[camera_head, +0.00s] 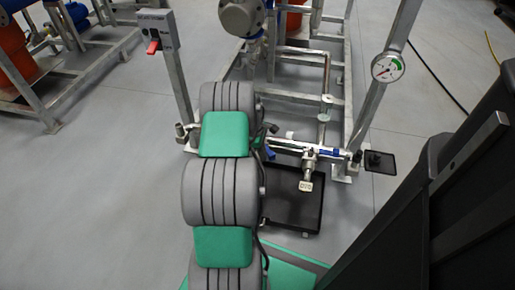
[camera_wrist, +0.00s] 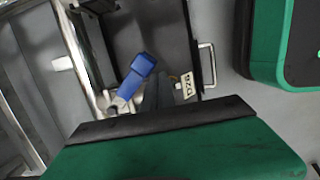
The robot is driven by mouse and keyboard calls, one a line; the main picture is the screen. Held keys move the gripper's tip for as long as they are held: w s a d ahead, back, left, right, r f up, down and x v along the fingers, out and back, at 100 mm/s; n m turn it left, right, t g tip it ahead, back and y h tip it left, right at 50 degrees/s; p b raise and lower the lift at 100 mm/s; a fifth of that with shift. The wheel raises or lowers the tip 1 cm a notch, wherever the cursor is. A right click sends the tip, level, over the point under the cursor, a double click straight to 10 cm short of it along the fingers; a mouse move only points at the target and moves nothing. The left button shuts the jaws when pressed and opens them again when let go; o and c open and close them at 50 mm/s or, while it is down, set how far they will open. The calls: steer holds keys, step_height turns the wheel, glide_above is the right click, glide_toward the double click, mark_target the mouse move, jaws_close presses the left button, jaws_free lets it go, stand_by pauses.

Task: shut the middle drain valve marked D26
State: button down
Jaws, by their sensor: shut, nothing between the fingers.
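In the wrist view a blue valve handle (camera_wrist: 137,72) rises at a slant from a metal fitting (camera_wrist: 119,106). A pale tag (camera_wrist: 187,83), turned on its side and apparently reading D26, is just right of it. My gripper (camera_wrist: 158,92) shows as dark, foreshortened fingers between handle and tag. It is shut and empty; I cannot tell whether it touches the handle. In the head view a small pale tag (camera_head: 306,186) hangs below the pipe (camera_head: 290,147). A blue handle (camera_head: 270,153) shows beside my arm, and another (camera_head: 330,152) lies further right. My arm hides the gripper there.
A black tray (camera_head: 310,215) lies on the floor below the pipe. A steel frame (camera_head: 346,100) with a gauge (camera_head: 388,67) stands to the right. A post with a red-handled switch box (camera_head: 157,30) stands left. Open floor (camera_head: 90,200) lies on the left.

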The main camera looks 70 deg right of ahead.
mark_target(273, 152)
steer(key=shift+s+d, duration=0.65)
steer(key=shift+s, duration=0.25)
steer(key=shift+s+d, duration=0.1)
steer(key=shift+s+d, duration=0.6)
steer(key=shift+d, duration=0.25)
steer(key=shift+s+d+b, duration=0.35)
steer(key=shift+s+d, duration=0.2)
steer(key=shift+d, duration=0.35)
